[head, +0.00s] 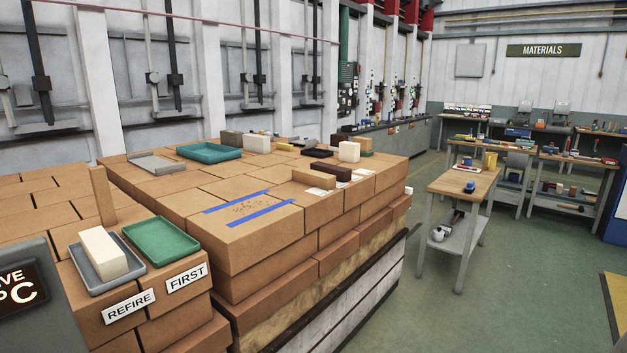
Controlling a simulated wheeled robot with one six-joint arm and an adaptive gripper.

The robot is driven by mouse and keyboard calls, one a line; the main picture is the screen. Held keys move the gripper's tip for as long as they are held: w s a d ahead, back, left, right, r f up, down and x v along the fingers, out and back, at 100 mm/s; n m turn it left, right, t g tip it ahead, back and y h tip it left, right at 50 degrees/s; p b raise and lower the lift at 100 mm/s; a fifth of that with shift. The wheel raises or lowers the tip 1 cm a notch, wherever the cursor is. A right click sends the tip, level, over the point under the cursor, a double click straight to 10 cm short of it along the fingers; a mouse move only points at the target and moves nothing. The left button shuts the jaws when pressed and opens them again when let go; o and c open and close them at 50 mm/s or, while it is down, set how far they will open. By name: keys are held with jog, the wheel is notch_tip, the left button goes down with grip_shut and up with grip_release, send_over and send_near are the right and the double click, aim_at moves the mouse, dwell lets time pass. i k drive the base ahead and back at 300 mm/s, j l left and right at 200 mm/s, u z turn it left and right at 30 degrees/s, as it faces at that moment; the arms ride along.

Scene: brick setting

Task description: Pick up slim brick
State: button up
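Several bricks could fit the name slim brick, and I cannot tell for sure which is meant. A thin tan brick (103,196) stands upright on the left part of the brick stack, behind the trays. A low tan brick (314,180) lies at the stack's right side, with a dark brown brick (330,171) just behind it. A cream brick (104,254) rests in a grey tray (78,279) at the front left. My gripper is not in view.
A green tray (160,241) sits beside the grey one, above labels reading REFIRE and FIRST. Blue tape strips (262,213) mark the stack top (240,237). A teal tray (209,151) and more bricks lie behind. A small workbench (455,185) stands right; green floor is open between.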

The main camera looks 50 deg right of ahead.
aim_at(323, 180)
jog(key=l+z, duration=0.2)
jog(key=l, duration=0.2)
jog(key=i+l+z, duration=0.15)
jog(key=l, duration=0.25)
jog(key=i+l+z, duration=0.2)
jog(key=l, duration=0.15)
jog(key=l+z, duration=0.2)
jog(key=l, duration=0.2)
jog(key=i+l+z, duration=0.2)
jog(key=l, duration=0.15)
jog(key=i+l+z, duration=0.15)
jog(key=l, duration=0.15)
